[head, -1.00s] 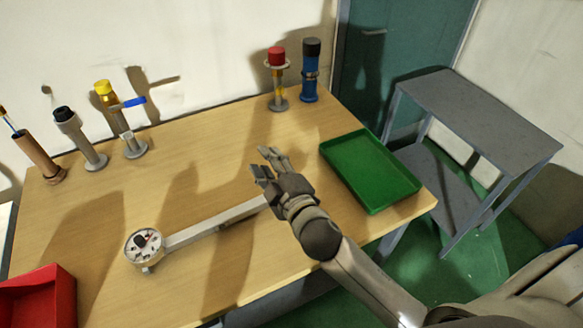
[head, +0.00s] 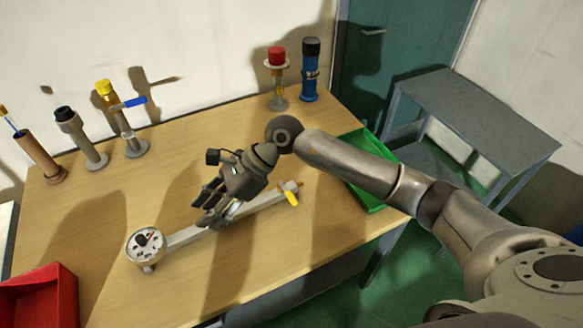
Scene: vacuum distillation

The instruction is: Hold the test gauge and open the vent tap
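The test gauge (head: 146,244) is a round white dial with a pale rim, lying at the front left of the wooden table. A straight grey bar (head: 190,236) runs from it to the right. At the bar's far end is a small brass tap with a yellow lever (head: 291,198), which looks like the vent tap. My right gripper (head: 206,208) is above the middle of the bar, between gauge and tap, fingers pointing down and left. Its fingers look spread and empty; they hide part of the bar, and I cannot tell if they touch it. My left gripper is not in view.
A green tray (head: 374,198) is partly behind my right arm. A red bin (head: 40,298) sits front left. Stands with a blue lever (head: 134,103), a red cap (head: 277,56) and a blue body (head: 310,75) line the back. A grey shelf table (head: 480,115) stands right.

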